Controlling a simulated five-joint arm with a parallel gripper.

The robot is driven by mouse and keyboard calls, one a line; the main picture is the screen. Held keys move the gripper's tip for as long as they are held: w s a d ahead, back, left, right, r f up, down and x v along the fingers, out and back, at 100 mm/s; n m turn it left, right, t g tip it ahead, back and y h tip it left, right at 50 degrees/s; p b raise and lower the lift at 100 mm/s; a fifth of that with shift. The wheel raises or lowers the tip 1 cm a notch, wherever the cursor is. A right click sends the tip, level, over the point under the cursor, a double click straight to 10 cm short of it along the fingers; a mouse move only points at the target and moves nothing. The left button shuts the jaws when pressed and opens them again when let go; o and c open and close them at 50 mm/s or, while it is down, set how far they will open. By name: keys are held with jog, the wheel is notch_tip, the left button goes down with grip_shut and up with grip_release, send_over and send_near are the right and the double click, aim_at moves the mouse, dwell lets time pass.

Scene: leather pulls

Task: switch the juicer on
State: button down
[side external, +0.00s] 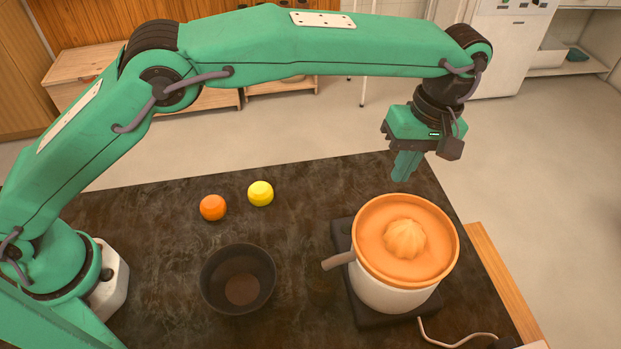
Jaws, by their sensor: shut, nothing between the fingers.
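The juicer (395,291) stands at the right of the dark table, with a white body, an orange top with a ribbed cone (404,239), and a spout pointing left. It sits on a dark base (341,232). No switch can be made out on the sides I see. My gripper (402,176) is shut and empty, pointing down. In the picture it appears just above and behind the juicer's far rim, apart from it. Its exact distance from the juicer is hard to tell.
An orange (213,207) and a yellow lemon (260,193) lie left of the juicer. A pale cord (457,340) runs from the juicer. The table's back left is clear.

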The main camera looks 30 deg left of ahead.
jog(key=f, duration=0.3)
jog(key=s+a+f, duration=0.1)
jog(key=f, duration=0.6)
jog(key=shift+s+a+f, duration=0.25)
jog(key=shift+s+a+f+t+h, duration=0.15)
jog(key=shift+f+t+h, duration=0.2)
jog(key=shift+t+h, duration=0.05)
jog(key=shift+f, duration=0.1)
dwell(0.3)
